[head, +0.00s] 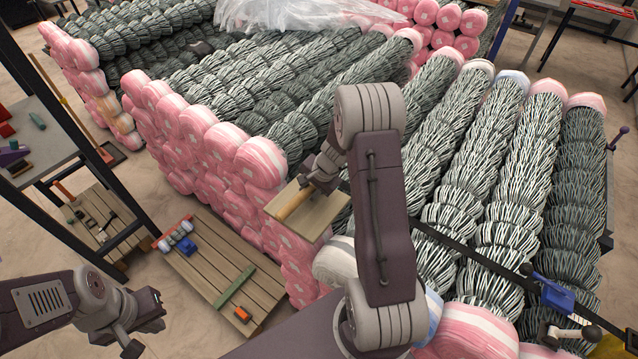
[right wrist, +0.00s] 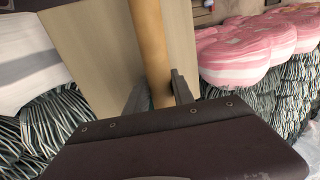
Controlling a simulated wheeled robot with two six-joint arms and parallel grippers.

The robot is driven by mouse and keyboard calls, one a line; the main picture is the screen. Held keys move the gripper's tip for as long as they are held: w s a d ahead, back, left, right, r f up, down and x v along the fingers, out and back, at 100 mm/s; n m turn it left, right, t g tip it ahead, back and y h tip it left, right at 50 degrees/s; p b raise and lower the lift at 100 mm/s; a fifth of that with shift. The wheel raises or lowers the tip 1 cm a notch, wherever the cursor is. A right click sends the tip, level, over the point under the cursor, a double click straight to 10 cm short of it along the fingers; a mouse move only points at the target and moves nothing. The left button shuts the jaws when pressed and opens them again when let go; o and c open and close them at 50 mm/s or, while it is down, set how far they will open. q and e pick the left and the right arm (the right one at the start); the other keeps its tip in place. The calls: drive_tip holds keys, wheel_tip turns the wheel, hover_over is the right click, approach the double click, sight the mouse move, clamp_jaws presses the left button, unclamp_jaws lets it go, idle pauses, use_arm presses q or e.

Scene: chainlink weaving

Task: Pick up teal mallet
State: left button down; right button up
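A small teal piece (head: 38,121) lies on the grey table top at the upper left. It may be the teal mallet, but it is too small to be sure. My left gripper (head: 150,318) is at the lower left, below and apart from that table; its fingers are not clear. My right gripper (head: 317,180) is over the chainlink rolls. In the right wrist view its fingers (right wrist: 160,92) sit close on both sides of a brown wooden cylinder (right wrist: 150,40), which lies along a flat wooden board (right wrist: 95,45). The board (head: 325,213) also shows in the head view.
The grey table (head: 55,150) has dark posts and a lower shelf. A slatted pallet (head: 215,265) on the floor holds a green bar (head: 235,286), an orange block (head: 242,313) and a blue item (head: 187,246). Pink-ended chainlink rolls (head: 260,163) fill the middle and right.

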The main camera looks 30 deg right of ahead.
clamp_jaws()
idle(1.4)
